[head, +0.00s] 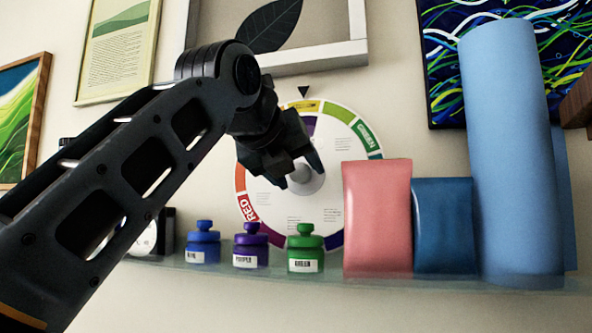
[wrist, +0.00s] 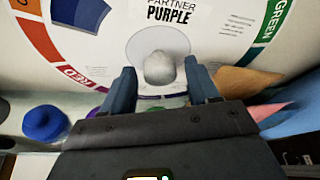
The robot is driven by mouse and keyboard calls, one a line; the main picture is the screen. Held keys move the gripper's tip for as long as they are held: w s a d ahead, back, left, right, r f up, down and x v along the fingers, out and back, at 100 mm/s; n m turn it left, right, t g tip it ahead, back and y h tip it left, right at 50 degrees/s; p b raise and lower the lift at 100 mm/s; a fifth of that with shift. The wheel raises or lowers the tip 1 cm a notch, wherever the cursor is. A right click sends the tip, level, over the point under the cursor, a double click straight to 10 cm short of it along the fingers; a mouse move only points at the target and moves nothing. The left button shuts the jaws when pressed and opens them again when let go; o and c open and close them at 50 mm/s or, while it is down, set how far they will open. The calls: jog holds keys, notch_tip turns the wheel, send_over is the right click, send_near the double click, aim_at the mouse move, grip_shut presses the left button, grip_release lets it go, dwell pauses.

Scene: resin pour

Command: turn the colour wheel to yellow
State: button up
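The colour wheel (head: 318,210) is a round white disc with a coloured rim, upright behind the shelf. A black pointer (head: 304,92) sits above its top edge, with the yellow label (head: 304,106) right beneath it. Green is at the upper right and red at the lower left. The wrist view shows "PARTNER PURPLE" above a pale round centre knob (wrist: 165,68). My gripper (head: 300,172) is in front of the wheel's centre; in the wrist view (wrist: 161,84) its fingers are apart, one each side of the knob, with no clear contact. My arm hides the wheel's upper left.
A glass shelf (head: 330,280) runs below the wheel. On it stand blue (head: 203,243), purple (head: 251,246) and green (head: 305,248) jars, a pink packet (head: 377,218), a dark blue packet (head: 443,227) and a tall blue cylinder (head: 512,150). Framed pictures hang around.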

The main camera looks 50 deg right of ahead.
jog(key=v, duration=0.7)
jog(key=shift+s+a+r, duration=0.1)
jog(key=shift+a+r, duration=0.05)
jog(key=shift+a, duration=0.2)
jog(key=shift+a, duration=0.15)
dwell(0.4)
